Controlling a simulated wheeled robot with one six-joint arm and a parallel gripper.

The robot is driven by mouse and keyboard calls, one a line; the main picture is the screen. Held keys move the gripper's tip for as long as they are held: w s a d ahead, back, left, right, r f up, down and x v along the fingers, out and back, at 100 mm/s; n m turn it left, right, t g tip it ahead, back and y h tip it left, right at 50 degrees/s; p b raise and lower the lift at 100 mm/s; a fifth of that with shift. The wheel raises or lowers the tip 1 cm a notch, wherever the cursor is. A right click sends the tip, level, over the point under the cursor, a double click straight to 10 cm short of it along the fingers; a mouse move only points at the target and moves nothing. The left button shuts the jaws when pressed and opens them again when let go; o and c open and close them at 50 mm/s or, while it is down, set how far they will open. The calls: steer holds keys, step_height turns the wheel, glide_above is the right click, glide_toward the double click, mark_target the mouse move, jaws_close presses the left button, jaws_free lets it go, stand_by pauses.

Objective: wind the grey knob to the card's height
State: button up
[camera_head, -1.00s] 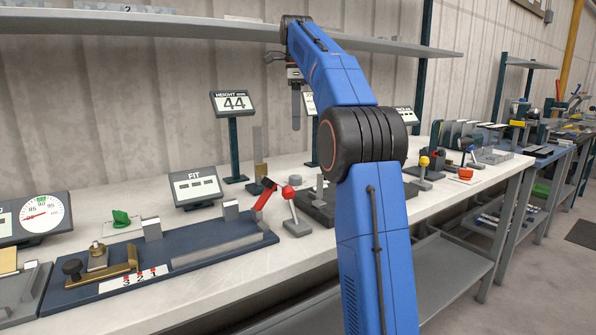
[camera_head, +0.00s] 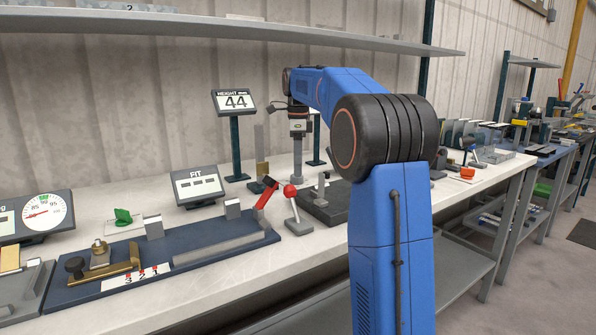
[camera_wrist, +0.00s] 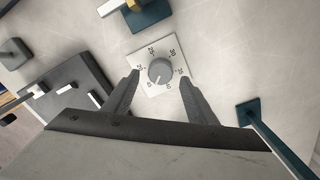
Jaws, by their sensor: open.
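The grey knob (camera_wrist: 160,72) sits at the centre of a white dial plate (camera_wrist: 149,85) with numbers around it, in the wrist view. A pale mark shows on the knob's lower side, but I cannot read its exact setting. My gripper (camera_wrist: 160,78) is open and empty, with one finger on each side of the knob; I cannot tell how far above the plate the tips are. In the head view my gripper (camera_head: 298,155) points down over the back of the bench, and the knob is not discernible. A card headed HEIGHT (camera_head: 234,102) shows 44 on a dark post.
A red-ball lever (camera_head: 291,191) and a black fixture (camera_head: 330,208) stand in front of my gripper. A FIT panel (camera_head: 197,185) and a blue gauge bed (camera_head: 165,258) lie left. In the wrist view, a post base (camera_wrist: 248,110) stands right and a dark block (camera_wrist: 75,88) left.

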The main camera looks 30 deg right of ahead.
steer(key=shift+f, duration=1.15)
steer(key=shift+c, duration=0.7)
steer(key=c, duration=0.9)
